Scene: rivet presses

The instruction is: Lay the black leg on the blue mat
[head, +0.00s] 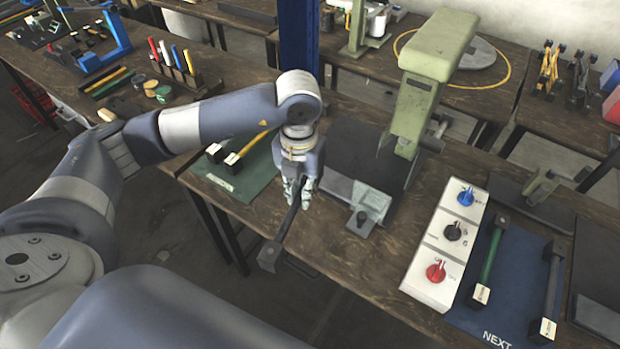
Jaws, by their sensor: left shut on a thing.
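My left gripper (299,187) points down beside the green press and is shut on a black leg (282,232). The leg hangs tilted toward the lower left, over the table's front edge, with a dark block at its low end. The blue mat (508,268), marked NEXT, lies at the right of the table, well apart from the gripper. A green leg (491,254) lies along its left side, and another black leg (552,285) lies along its right side. My right gripper is not in view.
A white control box (445,240) with blue, black and red knobs stands left of the blue mat. The green press (420,90) rises behind the gripper. A green mat (232,187) with a yellow leg (250,147) lies left. Bare wood shows between press and control box.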

